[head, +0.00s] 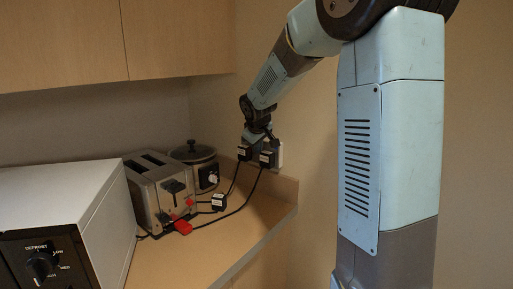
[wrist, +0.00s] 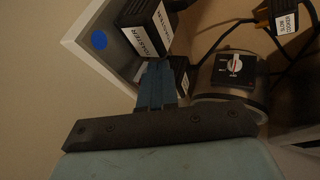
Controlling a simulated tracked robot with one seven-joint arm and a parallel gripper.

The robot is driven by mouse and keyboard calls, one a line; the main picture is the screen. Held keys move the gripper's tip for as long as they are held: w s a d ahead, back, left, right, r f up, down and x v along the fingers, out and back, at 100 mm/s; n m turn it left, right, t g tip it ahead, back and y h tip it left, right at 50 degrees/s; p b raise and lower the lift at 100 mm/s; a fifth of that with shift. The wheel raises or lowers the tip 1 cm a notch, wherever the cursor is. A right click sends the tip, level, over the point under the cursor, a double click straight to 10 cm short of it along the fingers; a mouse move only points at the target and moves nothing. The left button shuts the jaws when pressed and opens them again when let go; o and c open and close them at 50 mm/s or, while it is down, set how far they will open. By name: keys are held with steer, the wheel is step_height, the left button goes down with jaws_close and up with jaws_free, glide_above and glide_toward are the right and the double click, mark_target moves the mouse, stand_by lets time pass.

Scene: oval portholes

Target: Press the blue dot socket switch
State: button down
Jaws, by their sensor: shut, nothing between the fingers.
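The white wall socket (wrist: 82,42) carries a blue dot (wrist: 99,40) on its face in the wrist view; the dot is too small to make out in the head view, where the socket (head: 281,153) shows as a pale edge behind the plugs. A black plug labelled TOASTER (wrist: 146,30) sits on the socket, right of the dot. My gripper (wrist: 162,66) is shut and empty, its blue fingertips just below the TOASTER plug and right of the dot. I cannot tell whether the fingertips touch anything. The switch itself is not clearly visible.
Black plugs (head: 267,158) hang by the wall with cables running down to the counter (head: 245,232). A slow cooker (head: 207,175), a toaster (head: 163,190) and a white oven (head: 65,215) stand to the left. Another labelled plug (wrist: 285,17) lies at right in the wrist view.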

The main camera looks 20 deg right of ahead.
steer(key=shift+w+d+f, duration=0.1)
steer(key=shift+d+f, duration=0.05)
steer(key=shift+r, duration=0.9)
steer(key=s+a+r, duration=0.5)
steer(key=s+r, duration=0.2)
steer(key=r, duration=0.1)
steer(key=shift+s+r, duration=0.25)
steer(key=shift+s, duration=0.1)
steer(key=shift+f, duration=0.15)
stand_by(0.3)
